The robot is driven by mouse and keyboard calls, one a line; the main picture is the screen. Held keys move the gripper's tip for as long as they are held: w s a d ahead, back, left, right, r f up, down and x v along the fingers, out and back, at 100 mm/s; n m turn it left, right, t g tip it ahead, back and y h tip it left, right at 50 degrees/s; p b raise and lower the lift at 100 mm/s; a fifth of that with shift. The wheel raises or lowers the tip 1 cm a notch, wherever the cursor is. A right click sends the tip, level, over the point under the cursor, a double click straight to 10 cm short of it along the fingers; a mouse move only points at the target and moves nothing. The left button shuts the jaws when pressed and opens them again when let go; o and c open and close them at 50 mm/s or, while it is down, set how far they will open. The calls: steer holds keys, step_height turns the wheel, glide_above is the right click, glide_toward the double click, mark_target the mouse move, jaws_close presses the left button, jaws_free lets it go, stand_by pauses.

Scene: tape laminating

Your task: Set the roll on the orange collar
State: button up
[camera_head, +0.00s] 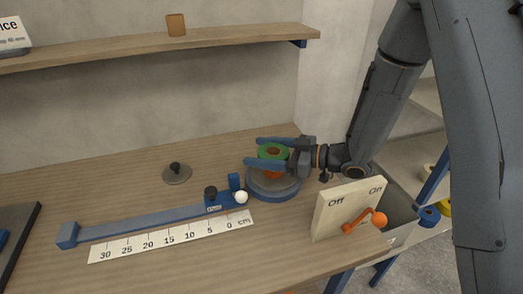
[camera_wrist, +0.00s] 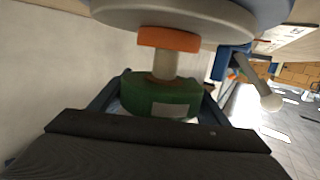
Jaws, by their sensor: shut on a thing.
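The green roll (camera_head: 268,149) with a brown core is between the blue fingers of my gripper (camera_head: 252,151), which is shut on it. The roll is over the round turntable (camera_head: 286,189) at the bench's right. The orange collar (camera_head: 271,175) shows partly beneath the roll. In the wrist view, the orange collar (camera_wrist: 168,39) sits against the grey disc (camera_wrist: 175,14). A pale post (camera_wrist: 166,65) runs from it toward the core of the green roll (camera_wrist: 160,98). The roll and collar are apart; I cannot tell how far the post enters the core.
A switch board (camera_head: 345,208) with an orange lever (camera_head: 366,221) stands close in front right of the turntable. A blue rail (camera_head: 150,222) with a white ball (camera_head: 241,197) and a ruler (camera_head: 170,235) lie to the left. A black-knobbed disc (camera_head: 177,175) sits behind the rail.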

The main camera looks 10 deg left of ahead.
mark_target(283, 153)
steer(key=shift+f+b, duration=0.35)
steer(key=shift+f, duration=0.2)
steer(key=o, duration=1.1)
steer(key=shift+r, duration=0.1)
steer(key=shift+r+p, duration=0.3)
steer(key=shift+r, duration=0.05)
steer(key=shift+d+r, duration=0.25)
steer(key=b+v, duration=0.2)
steer(key=v, duration=0.9)
steer(key=shift+s+d, duration=0.15)
steer(key=shift+d, duration=0.1)
